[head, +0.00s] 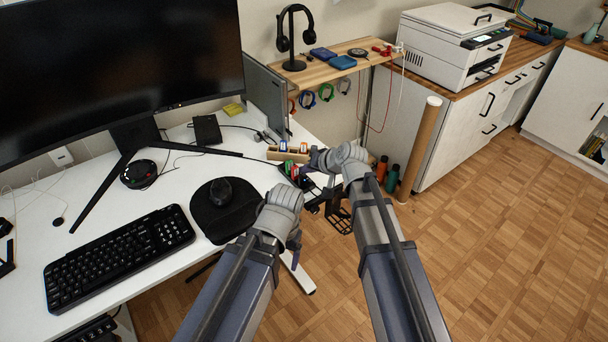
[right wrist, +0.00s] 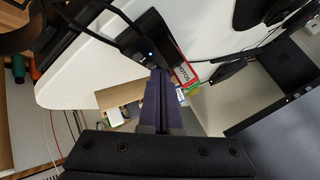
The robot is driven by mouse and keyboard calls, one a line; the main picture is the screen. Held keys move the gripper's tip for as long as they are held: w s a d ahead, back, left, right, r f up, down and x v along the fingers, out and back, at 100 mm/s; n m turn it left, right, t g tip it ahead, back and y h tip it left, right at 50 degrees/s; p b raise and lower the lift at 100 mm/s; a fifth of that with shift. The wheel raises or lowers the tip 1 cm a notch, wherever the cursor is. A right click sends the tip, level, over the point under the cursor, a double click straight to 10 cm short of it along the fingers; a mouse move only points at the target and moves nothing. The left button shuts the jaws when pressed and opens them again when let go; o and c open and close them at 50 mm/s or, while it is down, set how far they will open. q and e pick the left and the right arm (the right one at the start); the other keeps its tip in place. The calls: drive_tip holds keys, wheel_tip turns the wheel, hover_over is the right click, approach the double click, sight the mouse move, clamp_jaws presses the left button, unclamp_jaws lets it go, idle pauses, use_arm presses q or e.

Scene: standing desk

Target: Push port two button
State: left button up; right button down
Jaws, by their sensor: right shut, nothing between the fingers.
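A black box-shaped device with small lit spots (right wrist: 149,48) lies near the white desk's edge in the right wrist view. It looks like the port switch, but its button labels are too small to read. My right gripper (right wrist: 160,75) is shut and empty, with its fingertips at the near side of this device. I cannot tell whether they touch it. In the head view my right gripper (head: 313,160) is over the desk's right end, and the device there is largely hidden. My left gripper (head: 293,240) hangs by the desk's front right edge; its fingers are not clear.
A red-and-white box (right wrist: 186,73) lies beside the device. A cardboard holder (head: 287,154) stands behind. The mouse (head: 221,191), keyboard (head: 120,255) and monitor (head: 110,70) are to the left. A wooden shelf (head: 330,68) rises behind.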

sight(306, 178)
drive_tip(key=shift+f, duration=0.15)
idle(0.3)
drive_tip(key=shift+r+p, duration=0.55)
drive_tip(key=shift+r, duration=0.15)
drive_tip(key=shift+r, duration=0.1)
wheel_tip(306, 178, up, 6)
drive_tip(key=p, duration=0.6)
idle(0.6)
